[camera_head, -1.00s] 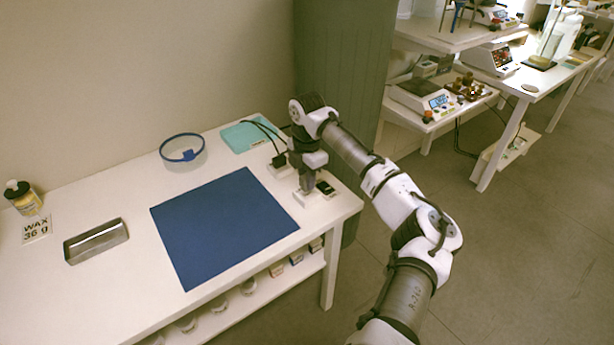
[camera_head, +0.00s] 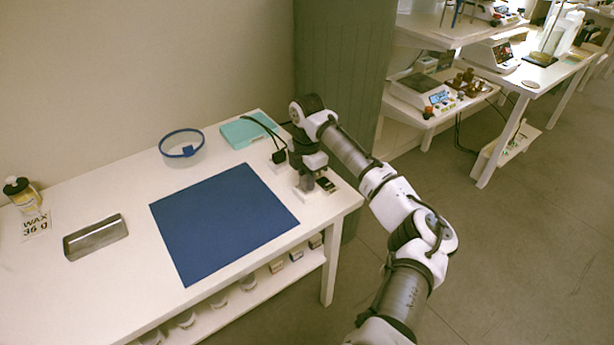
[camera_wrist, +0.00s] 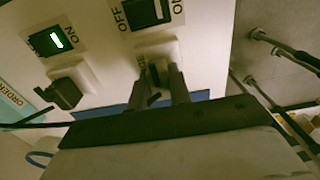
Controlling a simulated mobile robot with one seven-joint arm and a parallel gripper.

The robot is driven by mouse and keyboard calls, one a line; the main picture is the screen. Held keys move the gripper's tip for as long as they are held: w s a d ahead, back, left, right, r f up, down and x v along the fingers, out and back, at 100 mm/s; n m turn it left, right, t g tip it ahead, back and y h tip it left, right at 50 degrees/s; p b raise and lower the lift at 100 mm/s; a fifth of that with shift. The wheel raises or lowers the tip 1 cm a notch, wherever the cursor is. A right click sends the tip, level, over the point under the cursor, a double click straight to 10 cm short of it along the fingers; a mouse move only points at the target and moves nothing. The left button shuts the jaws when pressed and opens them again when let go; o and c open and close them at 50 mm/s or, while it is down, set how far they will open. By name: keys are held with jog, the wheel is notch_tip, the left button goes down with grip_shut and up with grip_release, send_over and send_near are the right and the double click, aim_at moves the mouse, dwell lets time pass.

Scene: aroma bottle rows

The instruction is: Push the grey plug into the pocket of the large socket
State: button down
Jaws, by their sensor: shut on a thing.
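My gripper (camera_wrist: 160,92) is shut on the grey plug (camera_wrist: 153,76), a small dark piece mostly hidden between the fingers in the wrist view. The plug is right at the white face of the large socket (camera_wrist: 167,50), below its black OFF/ON switch (camera_wrist: 148,12). I cannot tell how deep it sits, as the fingers hide the pocket. In the head view, my gripper (camera_head: 306,184) points down over this socket (camera_head: 323,193) at the table's right end.
A second white socket (camera_wrist: 82,72) with a green-lit switch (camera_wrist: 50,41) holds a black plug (camera_wrist: 64,93) with a cable, close beside my gripper.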

jog(key=shift+f, duration=0.55)
jog(key=c, duration=1.2)
grip_release()
notch_tip(320, 180, up, 14)
jog(key=b, duration=0.1)
jog(key=shift+b, duration=0.35)
